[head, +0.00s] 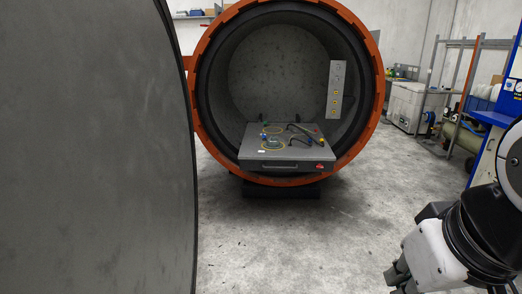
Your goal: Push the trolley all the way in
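The grey trolley (286,164) sits inside the open round press chamber (207,110), its front face near the orange rim at the opening. A dark handle slot and a red round mark show on its front face. Cables and small parts lie on its flat top. My gripper (398,278) is at the lower right, well apart from the trolley and nearer to me. Its dark fingers are small and partly cut off, so I cannot tell whether it is open or shut.
The large grey door (95,150) stands open and fills the left side. The concrete floor (290,245) before the chamber is clear. A metal shelf (468,90), a grey chest (408,105) and a blue-topped bench (492,118) stand at the right.

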